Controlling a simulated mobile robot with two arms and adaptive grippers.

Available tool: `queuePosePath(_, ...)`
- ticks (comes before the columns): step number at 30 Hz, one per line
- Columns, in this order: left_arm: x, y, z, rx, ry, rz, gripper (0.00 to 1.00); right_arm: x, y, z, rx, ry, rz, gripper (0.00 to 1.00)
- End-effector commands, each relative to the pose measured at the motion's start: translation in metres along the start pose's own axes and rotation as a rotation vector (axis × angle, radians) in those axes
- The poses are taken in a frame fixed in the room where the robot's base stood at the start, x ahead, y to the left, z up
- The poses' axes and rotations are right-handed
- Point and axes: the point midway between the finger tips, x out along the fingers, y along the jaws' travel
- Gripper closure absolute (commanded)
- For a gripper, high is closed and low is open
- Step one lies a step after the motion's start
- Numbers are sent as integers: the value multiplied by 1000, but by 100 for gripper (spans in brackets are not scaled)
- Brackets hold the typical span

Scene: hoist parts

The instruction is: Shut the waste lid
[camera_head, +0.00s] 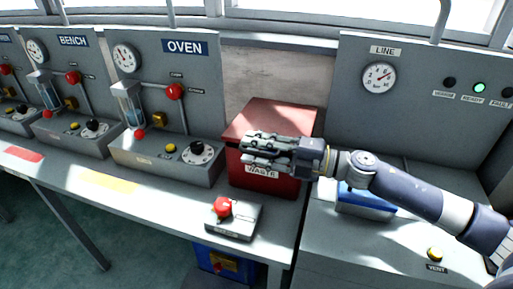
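The red waste bin (262,181) stands on the grey bench between the OVEN panel and the LINE panel, with a WASTE label on its front. Its red lid (272,117) spans the top and looks down or nearly down; my gripper hides part of its front edge, so I cannot tell whether it is fully seated. My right gripper (246,149) points left across the upper front of the bin, close to the lid's front edge. Contact cannot be told. Its fingers lie one above the other, and whether they are shut is unclear. My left gripper is out of view.
A grey box with a red knob (223,207) sits in front of the bin. A blue box (366,200) lies beneath my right forearm. The OVEN panel (187,80) with its lever and dials stands left, the LINE panel (420,120) right.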

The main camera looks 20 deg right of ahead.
Motion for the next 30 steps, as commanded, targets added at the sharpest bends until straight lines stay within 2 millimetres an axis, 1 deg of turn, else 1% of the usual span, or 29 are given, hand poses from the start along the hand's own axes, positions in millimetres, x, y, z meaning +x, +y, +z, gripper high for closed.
queuePosePath(5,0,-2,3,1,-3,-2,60,-1,0,1,-1,-4,0,70)
queuePosePath(10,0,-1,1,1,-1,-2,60,-10,-2,2,1,-6,-3,70)
queuePosePath(21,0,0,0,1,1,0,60,-51,-2,0,2,-2,-5,70)
queuePosePath(30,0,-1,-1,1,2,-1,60,-80,-2,0,3,-2,-3,70)
